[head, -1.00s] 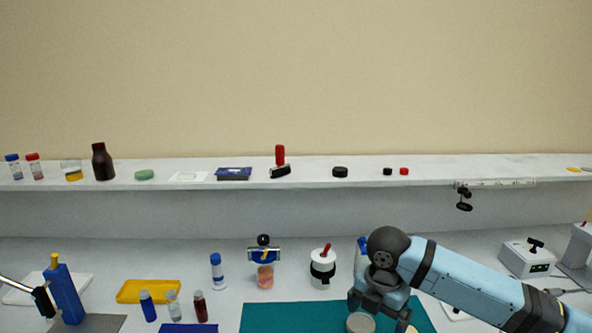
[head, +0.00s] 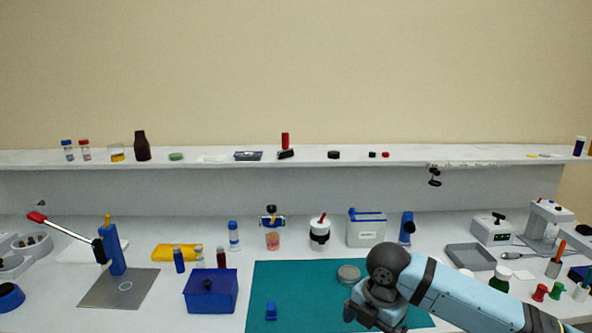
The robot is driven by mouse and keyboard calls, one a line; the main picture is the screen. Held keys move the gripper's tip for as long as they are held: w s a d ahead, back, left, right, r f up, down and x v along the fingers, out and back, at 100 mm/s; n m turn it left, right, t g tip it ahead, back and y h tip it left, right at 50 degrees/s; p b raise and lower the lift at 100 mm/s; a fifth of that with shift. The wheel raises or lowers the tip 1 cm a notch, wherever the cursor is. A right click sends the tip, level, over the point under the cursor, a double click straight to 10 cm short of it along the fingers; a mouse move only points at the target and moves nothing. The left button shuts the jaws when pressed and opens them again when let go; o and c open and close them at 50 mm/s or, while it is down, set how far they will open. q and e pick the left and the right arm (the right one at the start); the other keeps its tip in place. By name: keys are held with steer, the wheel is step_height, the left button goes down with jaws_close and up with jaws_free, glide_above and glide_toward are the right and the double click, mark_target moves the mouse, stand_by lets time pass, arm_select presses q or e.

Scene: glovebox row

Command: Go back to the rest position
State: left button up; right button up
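My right arm comes in from the right, and its gripper (head: 374,318) hangs low over the front right of the teal mat (head: 300,290). The dark wrist hides much of the gripper, and its fingertips are at the bottom of the picture, so I cannot tell whether it is open or shut. I see nothing clearly held in it. A round grey tin (head: 348,274) lies on the mat just behind the gripper, apart from it in the picture. My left gripper is not in view.
A small blue block (head: 271,311) lies on the mat. Left of the mat are a blue box (head: 210,291) and a blue lever press (head: 113,250) on a grey plate. A white-and-blue container (head: 366,229) stands behind. A grey tray (head: 470,257) is behind my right arm.

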steer(key=s+a+f+m+t+y, duration=0.25)
steer(key=a+f+m, duration=0.2)
steer(key=f, duration=0.25)
steer(key=s+a+f+m+t+y, duration=0.2)
steer(key=s+a+f+m+y, duration=0.2)
steer(key=f+m, duration=0.25)
steer(key=s+d+f+m+t+h, duration=0.2)
steer(key=s+d+f+m+t, duration=0.1)
steer(key=s+d+f+m, duration=0.4)
steer(key=s+d+f+m+t+h, duration=0.25)
steer(key=s+d+m, duration=0.3)
steer(key=s, duration=0.35)
arm_select(q)
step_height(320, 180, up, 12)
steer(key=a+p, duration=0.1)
steer(key=p, duration=1.2)
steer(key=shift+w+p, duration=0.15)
steer(key=shift+p, duration=0.2)
arm_select(e)
step_height(320, 180, up, 11)
steer(key=shift+s+d+r+t, duration=0.15)
steer(key=shift+s+d+t, duration=0.2)
steer(key=shift+s, duration=0.1)
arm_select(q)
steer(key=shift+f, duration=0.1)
